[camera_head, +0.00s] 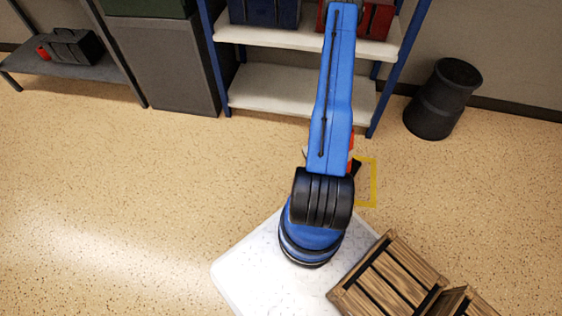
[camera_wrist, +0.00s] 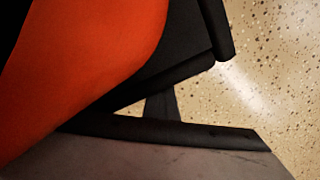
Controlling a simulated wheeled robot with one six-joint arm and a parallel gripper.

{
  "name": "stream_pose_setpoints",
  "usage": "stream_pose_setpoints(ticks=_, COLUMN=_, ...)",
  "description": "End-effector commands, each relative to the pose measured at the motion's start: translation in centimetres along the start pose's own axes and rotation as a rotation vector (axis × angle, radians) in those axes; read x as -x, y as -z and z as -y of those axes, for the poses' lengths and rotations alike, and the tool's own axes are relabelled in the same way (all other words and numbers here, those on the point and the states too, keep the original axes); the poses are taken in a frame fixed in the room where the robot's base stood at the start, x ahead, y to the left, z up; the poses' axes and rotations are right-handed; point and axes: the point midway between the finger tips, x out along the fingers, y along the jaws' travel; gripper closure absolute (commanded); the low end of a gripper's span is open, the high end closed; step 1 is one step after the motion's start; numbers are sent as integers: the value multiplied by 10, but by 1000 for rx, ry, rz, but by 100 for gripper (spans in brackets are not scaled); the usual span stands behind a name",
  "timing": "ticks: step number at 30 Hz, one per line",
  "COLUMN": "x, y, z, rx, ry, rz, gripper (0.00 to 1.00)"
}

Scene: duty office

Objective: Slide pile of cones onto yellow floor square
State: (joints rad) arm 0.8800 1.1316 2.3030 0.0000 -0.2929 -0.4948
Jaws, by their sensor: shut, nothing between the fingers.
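The yellow floor square (camera_head: 373,183) is an outline on the tan floor, just right of my arm in the head view. My arm covers its left part. A sliver of orange (camera_head: 351,142) shows beside my arm at the square's upper left and looks like part of the cone pile. In the wrist view, a large orange surface (camera_wrist: 85,65), likely a cone very close up, fills the upper left. Dark parts that look like my gripper (camera_wrist: 165,108) stand right beside it; contact cannot be told. My gripper is shut and empty. Most of the pile is hidden.
Wooden crates (camera_head: 388,280) stand at the lower right, below the square. A black bin (camera_head: 442,100) stands at the upper right. A blue-framed shelf (camera_head: 295,92) and a grey cabinet (camera_head: 165,65) line the wall. The floor at left is clear.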

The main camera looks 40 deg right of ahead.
Motion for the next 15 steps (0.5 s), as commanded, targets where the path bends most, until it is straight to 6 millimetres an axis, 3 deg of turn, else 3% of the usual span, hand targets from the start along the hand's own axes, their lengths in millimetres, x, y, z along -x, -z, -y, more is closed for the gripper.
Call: stream_pose_setpoints(ticks=15, x=0, y=-11, z=-18, rx=-1, ry=0, rz=0, gripper=100)
